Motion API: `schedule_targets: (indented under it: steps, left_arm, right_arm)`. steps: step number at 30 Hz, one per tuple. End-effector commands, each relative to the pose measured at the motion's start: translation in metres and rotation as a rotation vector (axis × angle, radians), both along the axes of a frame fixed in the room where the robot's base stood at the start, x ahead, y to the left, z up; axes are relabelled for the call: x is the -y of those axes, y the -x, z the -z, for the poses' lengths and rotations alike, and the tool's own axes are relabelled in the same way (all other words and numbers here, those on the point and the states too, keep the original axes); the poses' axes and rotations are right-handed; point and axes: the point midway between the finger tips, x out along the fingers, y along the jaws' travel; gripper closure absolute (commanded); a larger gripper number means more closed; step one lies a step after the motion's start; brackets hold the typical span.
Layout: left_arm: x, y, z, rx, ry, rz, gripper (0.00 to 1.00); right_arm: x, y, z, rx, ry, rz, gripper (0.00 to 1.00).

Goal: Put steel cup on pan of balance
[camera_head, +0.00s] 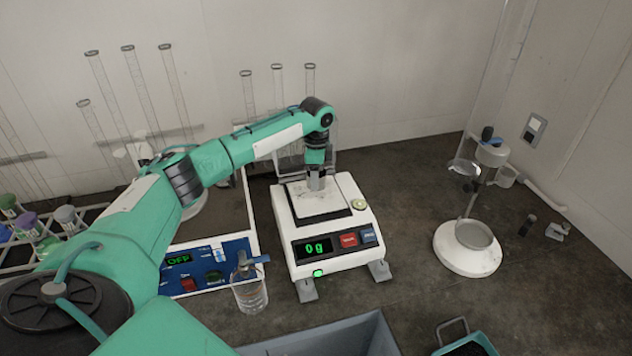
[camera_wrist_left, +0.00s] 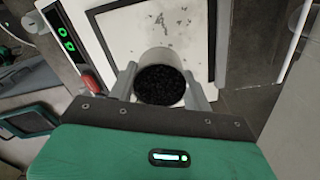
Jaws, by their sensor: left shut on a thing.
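The balance (camera_head: 348,239) stands in the middle of the bench, with its display reading 0 g. Its white square pan (camera_head: 305,205) is on top and also shows in the left wrist view (camera_wrist_left: 135,32). My left gripper (camera_head: 316,184) points down over the pan. It is shut on the steel cup, whose dark granular contents and pale wall (camera_wrist_left: 160,58) show between the fingers in the left wrist view. In the head view the fingers mostly hide the cup. I cannot tell whether its bottom touches the pan. My right gripper is not in view.
A control box (camera_head: 215,262) with an OFF display and a clear bottle (camera_head: 248,285) stand left of the balance. A white-based stand (camera_head: 468,250) is at the right. A grey bin (camera_head: 330,340) and a teal tray (camera_head: 485,342) are in front. Bench between balance and stand is clear.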

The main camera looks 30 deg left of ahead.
Motion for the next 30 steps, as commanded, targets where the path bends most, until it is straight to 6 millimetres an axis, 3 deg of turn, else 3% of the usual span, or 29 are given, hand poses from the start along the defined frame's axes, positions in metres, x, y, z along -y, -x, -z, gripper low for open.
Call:
schedule_targets:
  steps: [7, 19, 20, 22, 30]
  left_arm:
    - [0.000, 0.001, 0.033, -0.003, -0.001, -0.001, 0.76]
    - [0.000, 0.000, 0.039, -0.001, 0.000, 0.000, 0.76]
    - [0.000, 0.000, 0.038, -0.001, 0.000, 0.000, 0.44]
    - [0.000, 0.000, 0.038, -0.001, 0.000, 0.000, 0.31]
    - [0.000, 0.000, 0.038, -0.001, 0.000, 0.000, 0.29]
  right_arm:
    - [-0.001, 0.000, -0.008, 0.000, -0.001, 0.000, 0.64]
    - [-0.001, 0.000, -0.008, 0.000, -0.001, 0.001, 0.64]
    - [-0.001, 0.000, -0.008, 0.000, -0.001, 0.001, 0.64]
    - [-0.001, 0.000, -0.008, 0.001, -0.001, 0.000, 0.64]
    - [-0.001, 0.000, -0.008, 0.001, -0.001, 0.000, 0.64]
